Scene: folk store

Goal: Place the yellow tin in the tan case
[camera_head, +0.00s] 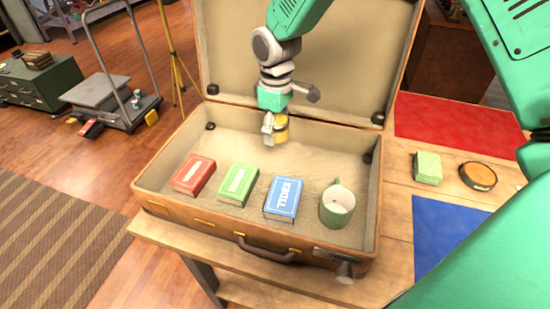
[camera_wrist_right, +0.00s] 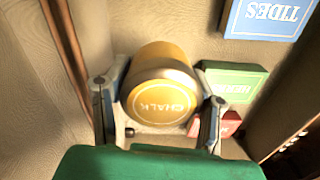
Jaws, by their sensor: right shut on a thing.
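The yellow tin (camera_head: 281,129), marked CHALK on its lid in the right wrist view (camera_wrist_right: 160,100), is between the fingers of my right gripper (camera_head: 272,128). The gripper is shut on it, with one finger on each side in the right wrist view (camera_wrist_right: 160,115). The tan case (camera_head: 158,170) lies open on a wooden table with its lid raised at the back. The tin is over the rear middle of the case's interior, below the rim of the raised lid. I cannot tell whether it touches the case floor. My left gripper is not in view.
Inside the case, a red book (camera_head: 194,175), a green book (camera_head: 238,185), a blue TIDES book (camera_head: 283,198) and a green mug (camera_head: 337,205) line the front. Right of the case are red (camera_head: 455,122) and blue (camera_head: 440,230) mats, a green box (camera_head: 428,167) and a round tin (camera_head: 478,175).

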